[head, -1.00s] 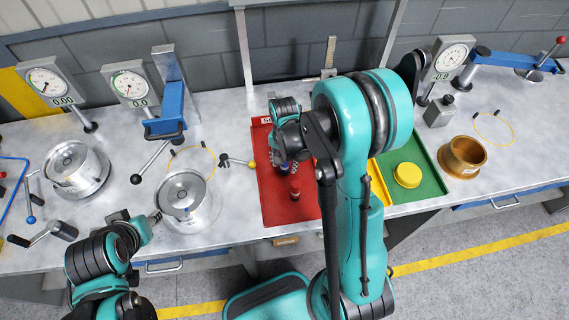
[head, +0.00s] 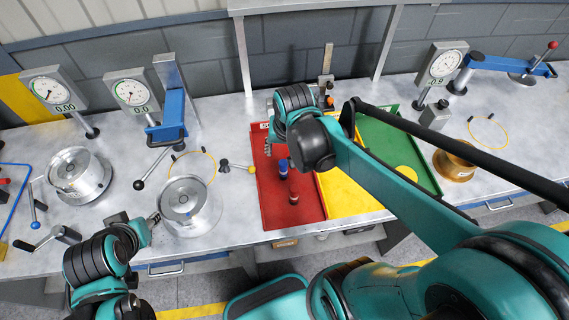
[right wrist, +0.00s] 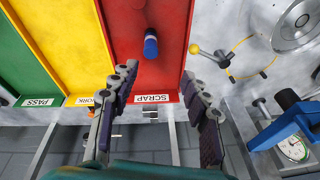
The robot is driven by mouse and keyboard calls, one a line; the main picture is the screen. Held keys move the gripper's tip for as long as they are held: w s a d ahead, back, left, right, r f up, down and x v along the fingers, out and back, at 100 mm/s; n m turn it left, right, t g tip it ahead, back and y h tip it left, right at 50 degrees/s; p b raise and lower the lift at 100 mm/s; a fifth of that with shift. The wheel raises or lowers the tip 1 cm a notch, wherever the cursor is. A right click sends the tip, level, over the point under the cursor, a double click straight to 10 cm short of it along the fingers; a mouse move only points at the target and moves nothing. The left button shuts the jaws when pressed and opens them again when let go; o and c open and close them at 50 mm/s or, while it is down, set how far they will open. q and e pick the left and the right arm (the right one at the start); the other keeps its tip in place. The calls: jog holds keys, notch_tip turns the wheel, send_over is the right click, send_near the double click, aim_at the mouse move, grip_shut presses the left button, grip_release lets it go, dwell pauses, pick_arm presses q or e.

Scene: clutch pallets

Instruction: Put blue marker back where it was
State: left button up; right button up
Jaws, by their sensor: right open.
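The blue marker (head: 283,170), a short blue cylinder, stands upright in the red SCRAP tray (head: 308,210). In the right wrist view the blue marker (right wrist: 151,44) is beyond my fingertips, with nothing touching it. My right gripper (right wrist: 159,74) is open and empty, its two fingers spread over the tray's labelled end. In the head view the right gripper (head: 277,148) is behind the marker, partly hidden by its own wrist. A red marker (head: 293,197) stands nearer the tray's front. My left gripper (head: 140,224) is low at the front left; its fingers are too small to judge.
Yellow (head: 345,195) and green (head: 385,135) trays adjoin the red one; my right arm covers part of them. A yellow-knobbed lever (head: 236,168) lies close left of the red tray. A brass cup (head: 453,165) stands right. Gauges and metal fixtures line the left bench.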

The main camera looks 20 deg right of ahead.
jog(key=s+a+r+n+t, duration=0.2)
jog(key=s+n+t, duration=0.2)
jog(key=s+n, duration=0.1)
jog(key=shift+s+a+r, duration=0.2)
jog(key=shift+s+r, duration=0.15)
jog(key=shift+s, duration=0.55)
